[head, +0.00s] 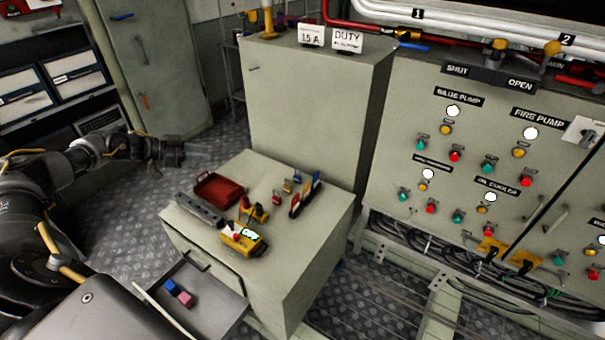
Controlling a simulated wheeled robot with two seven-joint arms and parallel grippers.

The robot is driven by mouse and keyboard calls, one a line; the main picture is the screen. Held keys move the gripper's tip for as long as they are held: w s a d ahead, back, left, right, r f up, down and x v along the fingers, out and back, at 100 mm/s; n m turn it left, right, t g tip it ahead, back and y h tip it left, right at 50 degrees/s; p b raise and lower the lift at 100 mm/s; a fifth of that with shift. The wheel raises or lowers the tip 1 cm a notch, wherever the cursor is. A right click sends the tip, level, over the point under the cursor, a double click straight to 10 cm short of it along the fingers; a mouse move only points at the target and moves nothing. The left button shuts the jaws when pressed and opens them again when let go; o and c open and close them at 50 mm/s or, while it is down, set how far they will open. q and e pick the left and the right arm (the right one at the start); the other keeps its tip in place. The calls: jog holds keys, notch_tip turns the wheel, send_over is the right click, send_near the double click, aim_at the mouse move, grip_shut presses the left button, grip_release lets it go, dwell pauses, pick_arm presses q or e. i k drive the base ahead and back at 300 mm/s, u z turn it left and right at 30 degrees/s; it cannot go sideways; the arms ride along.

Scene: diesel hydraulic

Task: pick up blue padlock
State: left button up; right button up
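A small blue padlock (297,179) appears to stand on top of the low grey cabinet (327,217), in a short row with a yellow padlock (287,186) and a red padlock (276,198). It is very small in the head view and partly crowded by a blue upright piece at its right. My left gripper (178,152) is over the floor, left of and apart from the low cabinet, pointing right. I see nothing held in it, but its finger gap is too dark and small to read. My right gripper is out of view.
On the cabinet top are a red tray (218,188), a yellow device (241,240) and red and blue upright pieces (295,205). An open drawer (208,307) in front holds a blue block (171,287) and a pink block (185,299). A tall cabinet (314,107) stands behind.

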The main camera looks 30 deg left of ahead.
aim_at(297, 179)
jog(key=i, duration=1.2)
